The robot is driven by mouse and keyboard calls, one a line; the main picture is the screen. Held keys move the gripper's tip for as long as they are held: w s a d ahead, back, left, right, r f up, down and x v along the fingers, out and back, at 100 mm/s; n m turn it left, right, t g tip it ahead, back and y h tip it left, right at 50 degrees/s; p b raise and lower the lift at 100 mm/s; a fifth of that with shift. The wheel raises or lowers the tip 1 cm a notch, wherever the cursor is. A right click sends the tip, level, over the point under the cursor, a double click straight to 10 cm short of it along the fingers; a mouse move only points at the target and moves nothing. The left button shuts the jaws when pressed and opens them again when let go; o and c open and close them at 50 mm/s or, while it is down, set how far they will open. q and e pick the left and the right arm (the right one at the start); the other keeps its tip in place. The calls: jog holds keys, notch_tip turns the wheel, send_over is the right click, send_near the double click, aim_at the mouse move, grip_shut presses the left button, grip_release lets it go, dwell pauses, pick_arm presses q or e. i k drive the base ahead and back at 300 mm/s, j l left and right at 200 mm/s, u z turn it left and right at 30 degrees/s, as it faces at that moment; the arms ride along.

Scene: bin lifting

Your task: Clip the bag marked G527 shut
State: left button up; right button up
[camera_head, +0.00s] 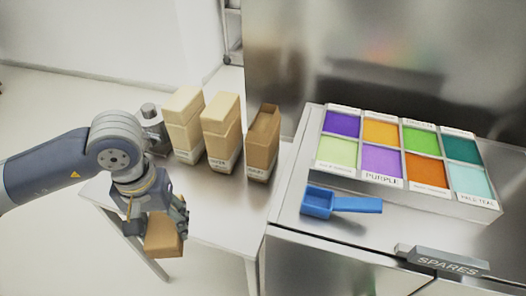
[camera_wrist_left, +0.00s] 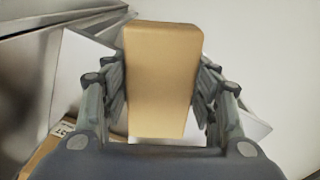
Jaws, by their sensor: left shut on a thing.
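Three tan paper bags stand upright in a row on the white side table: a left bag (camera_head: 186,137), a middle bag (camera_head: 221,141) and a right bag (camera_head: 262,150). The left and middle bags have pale, closed-looking tops; the right bag is browner and its top looks open. Their labels are too small to read, so I cannot tell which is G527. My left gripper (camera_head: 160,222) is shut on a tan block-like piece (camera_head: 164,240), in front of the bags and apart from them. The piece (camera_wrist_left: 160,80) sits between both fingers in the left wrist view. My right gripper is out of view.
The white table (camera_head: 215,225) has bare room in front of the bags. To the right, a metal counter holds a tray (camera_head: 440,199) of several coloured compartments and a blue scoop (camera_head: 340,204). A drawer marked SPARES (camera_head: 445,262) is at the lower right.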

aim_at(262, 142)
jog(key=j, duration=2.95)
jog(key=z, duration=1.8)
